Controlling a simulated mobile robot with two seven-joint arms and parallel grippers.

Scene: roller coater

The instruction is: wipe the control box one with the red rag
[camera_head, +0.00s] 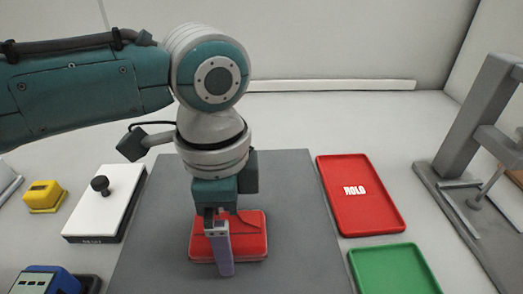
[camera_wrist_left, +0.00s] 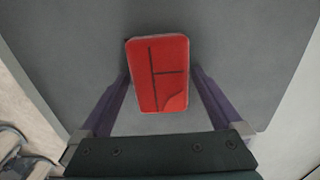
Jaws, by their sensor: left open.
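The red rag (camera_head: 255,243) is a flat red block with rounded corners and dark lines, lying on the grey mat. My left gripper (camera_head: 221,268) points down over it. In the left wrist view the rag (camera_wrist_left: 160,72) lies between the two spread fingers of my left gripper (camera_wrist_left: 160,80), with the jaws open; contact is not clear. A white box with a black knob (camera_head: 117,190) stands left of the mat; its label is too small to read surely, and I cannot tell if it is control box one. My right gripper is not in view.
The grey mat (camera_head: 300,215) is otherwise clear. A red tray (camera_head: 362,215) and a green tray (camera_head: 395,272) lie to its right, beside a grey metal frame (camera_head: 470,130). A yellow block (camera_head: 43,196) and a blue device (camera_head: 45,280) are at the left.

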